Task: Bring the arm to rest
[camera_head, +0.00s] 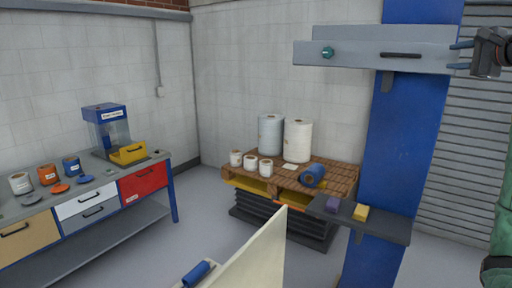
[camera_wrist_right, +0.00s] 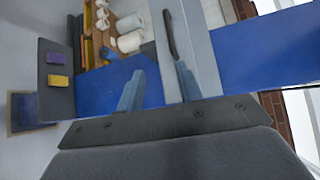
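My right gripper (camera_head: 458,56) is at the upper right of the head view, its two blue-grey fingers pointing left. The fingers are apart, with nothing between them. They are by the right end of a grey bar (camera_head: 345,54) on a blue column (camera_head: 405,130). The bar carries a black handle (camera_head: 400,55) and a teal knob (camera_head: 327,52). In the right wrist view the open fingers (camera_wrist_right: 158,88) are either side of the line to the black handle (camera_wrist_right: 169,36), which lies beyond their tips. My left gripper is not in view.
A grey shelf (camera_head: 385,229) on the column holds a purple block (camera_head: 333,204) and a yellow block (camera_head: 361,212). A pallet (camera_head: 345,178) with several rolls stands behind. A workbench (camera_head: 100,240) is at left. A cream panel (camera_head: 255,258) rises at bottom centre.

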